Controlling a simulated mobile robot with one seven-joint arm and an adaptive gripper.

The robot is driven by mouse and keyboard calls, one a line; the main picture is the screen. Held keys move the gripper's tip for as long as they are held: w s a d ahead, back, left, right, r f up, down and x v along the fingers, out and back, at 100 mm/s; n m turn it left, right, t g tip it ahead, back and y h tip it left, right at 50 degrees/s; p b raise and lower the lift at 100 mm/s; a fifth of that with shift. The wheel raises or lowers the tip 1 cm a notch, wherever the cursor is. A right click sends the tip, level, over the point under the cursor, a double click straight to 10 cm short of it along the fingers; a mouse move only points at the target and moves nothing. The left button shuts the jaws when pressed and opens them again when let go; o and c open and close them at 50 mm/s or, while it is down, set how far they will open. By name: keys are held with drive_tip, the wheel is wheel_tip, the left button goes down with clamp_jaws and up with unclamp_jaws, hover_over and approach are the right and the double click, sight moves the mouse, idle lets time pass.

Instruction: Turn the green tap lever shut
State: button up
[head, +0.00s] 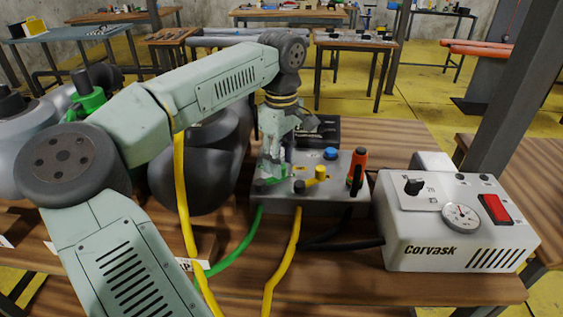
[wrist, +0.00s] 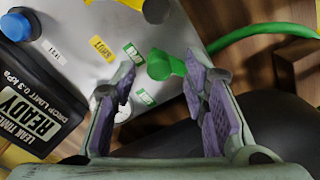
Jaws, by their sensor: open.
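The green tap lever (wrist: 163,66) shows in the wrist view on the grey box, between and just beyond my fingertips. My gripper (wrist: 160,82) is open, with one purple-padded finger on each side of the lever. I cannot tell whether either finger touches it. In the head view, my gripper (head: 272,172) points down over the left end of the grey tap box (head: 330,190). There the lever is mostly hidden behind my fingers.
A yellow tap (head: 313,182), a blue knob (head: 330,153) and an orange-and-black handle (head: 357,168) stand on the box to the right. A white Corvask unit (head: 450,235) is further right. A green hose (head: 240,245) and a yellow hose (head: 284,260) run off the box's front.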

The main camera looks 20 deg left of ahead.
drive_tip(key=shift+f, duration=1)
clamp_jaws()
